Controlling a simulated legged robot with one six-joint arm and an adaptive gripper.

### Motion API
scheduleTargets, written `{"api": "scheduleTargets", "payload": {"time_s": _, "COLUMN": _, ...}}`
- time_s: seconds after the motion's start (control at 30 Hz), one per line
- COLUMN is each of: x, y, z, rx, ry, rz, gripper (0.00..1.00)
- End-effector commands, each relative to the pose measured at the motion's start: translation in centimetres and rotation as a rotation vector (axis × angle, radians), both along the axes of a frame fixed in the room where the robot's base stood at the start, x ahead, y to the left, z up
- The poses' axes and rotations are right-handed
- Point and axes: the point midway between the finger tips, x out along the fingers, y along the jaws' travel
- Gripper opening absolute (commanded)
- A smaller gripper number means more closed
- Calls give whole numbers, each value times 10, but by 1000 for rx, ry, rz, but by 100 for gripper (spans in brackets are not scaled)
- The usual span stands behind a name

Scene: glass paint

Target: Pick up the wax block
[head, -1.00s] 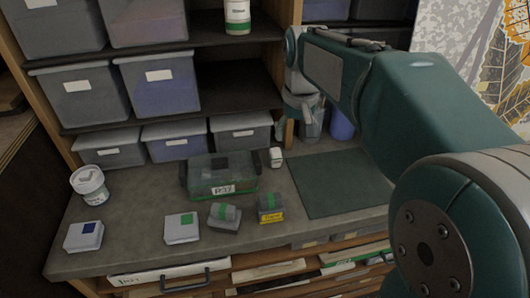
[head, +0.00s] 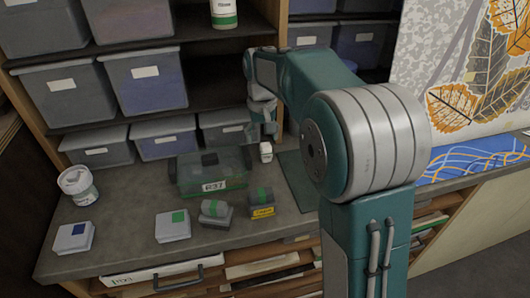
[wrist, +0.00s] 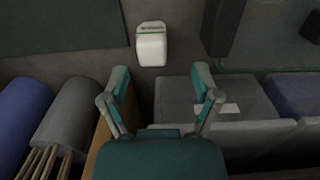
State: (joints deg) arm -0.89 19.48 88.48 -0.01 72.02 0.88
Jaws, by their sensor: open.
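No block is clearly labelled as wax. A small white item with a green band (head: 266,152) stands on the bench beside the green case; it also shows in the wrist view (wrist: 151,45), beyond my fingertips. I cannot tell which of these is the wax block. My gripper (wrist: 161,80) is open and empty, pointing towards the white item and apart from it. In the head view my gripper (head: 266,122) is above and behind that item.
The green case (head: 212,174) marked R37 sits left of the white item. A dark green mat (head: 296,180) lies right. Grey bins (head: 165,138) line the back under shelves. A white tub (head: 77,186) and two white boxes (head: 73,238) (head: 172,226) stand left.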

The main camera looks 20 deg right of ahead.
Motion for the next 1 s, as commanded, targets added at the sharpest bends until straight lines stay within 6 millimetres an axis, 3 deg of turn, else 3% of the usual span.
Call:
{"api": "scheduleTargets", "payload": {"time_s": 0.33, "x": 1, "y": -7, "z": -47, "rx": 0, "ry": 3, "rz": 0, "gripper": 80}}
{"api": "scheduleTargets", "payload": {"time_s": 0.63, "x": 2, "y": -7, "z": -52, "rx": 0, "ry": -1, "rz": 0, "gripper": 80}}
{"api": "scheduleTargets", "payload": {"time_s": 0.8, "x": 2, "y": -7, "z": -51, "rx": 0, "ry": 0, "rz": 0, "gripper": 4}}
{"api": "scheduleTargets", "payload": {"time_s": 0.83, "x": 2, "y": -7, "z": -52, "rx": 0, "ry": 0, "rz": 0, "gripper": 0}}
{"api": "scheduleTargets", "payload": {"time_s": 1.0, "x": 2, "y": -7, "z": -52, "rx": 0, "ry": 1, "rz": 0, "gripper": 0}}
